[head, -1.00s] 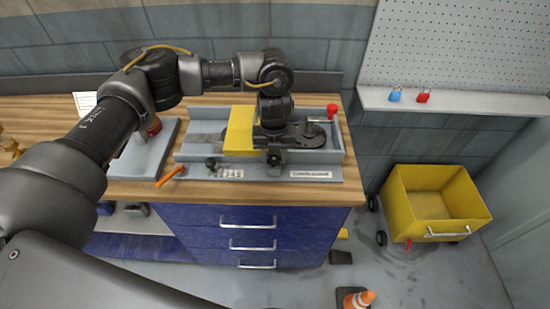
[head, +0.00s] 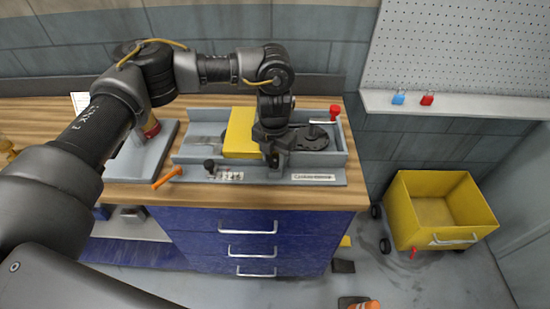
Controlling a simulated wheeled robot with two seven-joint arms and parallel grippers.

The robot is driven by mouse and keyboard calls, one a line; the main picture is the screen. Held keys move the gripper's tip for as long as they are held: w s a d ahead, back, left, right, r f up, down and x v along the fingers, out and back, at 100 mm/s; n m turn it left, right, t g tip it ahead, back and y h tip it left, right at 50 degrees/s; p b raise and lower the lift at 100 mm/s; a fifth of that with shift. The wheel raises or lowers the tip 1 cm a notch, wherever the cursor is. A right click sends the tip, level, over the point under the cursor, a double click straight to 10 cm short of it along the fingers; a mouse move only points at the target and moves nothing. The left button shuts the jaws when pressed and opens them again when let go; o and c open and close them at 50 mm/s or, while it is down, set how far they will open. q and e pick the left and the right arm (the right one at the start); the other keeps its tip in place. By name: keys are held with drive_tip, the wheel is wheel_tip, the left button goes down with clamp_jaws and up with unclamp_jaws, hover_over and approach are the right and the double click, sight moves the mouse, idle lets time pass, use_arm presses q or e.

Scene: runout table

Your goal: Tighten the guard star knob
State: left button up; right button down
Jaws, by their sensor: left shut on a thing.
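The yellow guard (head: 240,133) sits across the grey runout fixture (head: 315,177) on the wooden bench. My left gripper (head: 276,158) reaches down from above at the front wall of the fixture, just right of the guard. It is shut on what looks like the dark guard star knob, which its fingers hide almost wholly. A smaller black knob (head: 209,165) stands on the fixture's front edge at left, clear of the gripper. My right gripper is not in view.
A black round plate (head: 312,142) and a red-knobbed crank (head: 334,111) lie right of the gripper. An orange-handled tool (head: 167,178) lies at front left. A grey plate (head: 147,160) is beside the fixture. A yellow cart (head: 408,237) stands on the floor.

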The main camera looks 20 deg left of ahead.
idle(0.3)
use_arm(q)
drive_tip(key=o, duration=0.7)
